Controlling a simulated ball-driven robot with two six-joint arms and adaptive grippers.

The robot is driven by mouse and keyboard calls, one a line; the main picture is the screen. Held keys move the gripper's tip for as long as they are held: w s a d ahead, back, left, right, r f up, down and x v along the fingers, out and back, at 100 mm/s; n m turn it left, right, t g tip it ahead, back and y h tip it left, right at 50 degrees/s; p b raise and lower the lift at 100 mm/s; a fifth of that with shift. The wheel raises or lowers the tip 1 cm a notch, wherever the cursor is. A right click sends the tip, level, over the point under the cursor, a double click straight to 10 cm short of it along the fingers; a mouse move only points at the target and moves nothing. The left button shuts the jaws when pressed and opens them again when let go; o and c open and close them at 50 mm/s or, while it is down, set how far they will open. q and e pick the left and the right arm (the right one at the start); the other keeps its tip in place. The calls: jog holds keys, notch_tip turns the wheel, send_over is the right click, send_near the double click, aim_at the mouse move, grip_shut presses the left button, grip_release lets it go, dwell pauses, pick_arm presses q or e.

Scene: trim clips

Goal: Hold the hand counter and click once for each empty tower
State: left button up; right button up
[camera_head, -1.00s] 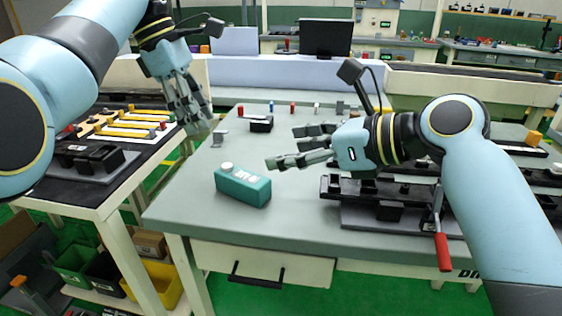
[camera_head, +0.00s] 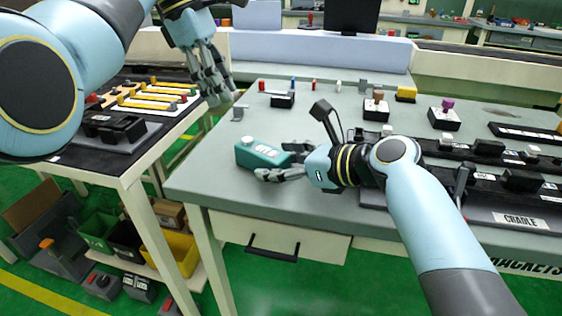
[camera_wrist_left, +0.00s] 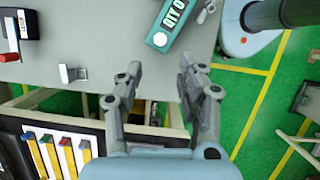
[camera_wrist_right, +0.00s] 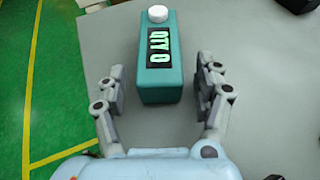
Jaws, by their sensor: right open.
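The hand counter (camera_head: 258,154) is a teal box with a white button, lying on the grey table near its left front. In the right wrist view the counter (camera_wrist_right: 160,62) shows "QTY 0" on its display. My right gripper (camera_head: 276,163) is open at table height, its fingers on either side of the counter's near end, apart from it. My left gripper (camera_head: 222,97) is open and empty above the table's left edge; the left wrist view shows its spread fingers (camera_wrist_left: 161,70). Black blocks stand farther back: one bears a brown-grey piece (camera_head: 377,97), another a purple-topped piece (camera_head: 447,105).
A side table (camera_head: 150,128) with yellow strips stands at left, across a gap. A black fixture labelled CRADLE (camera_head: 520,220) fills the right front.

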jog(key=c, duration=1.3)
pick_arm(q)
grip_shut()
dwell(0.6)
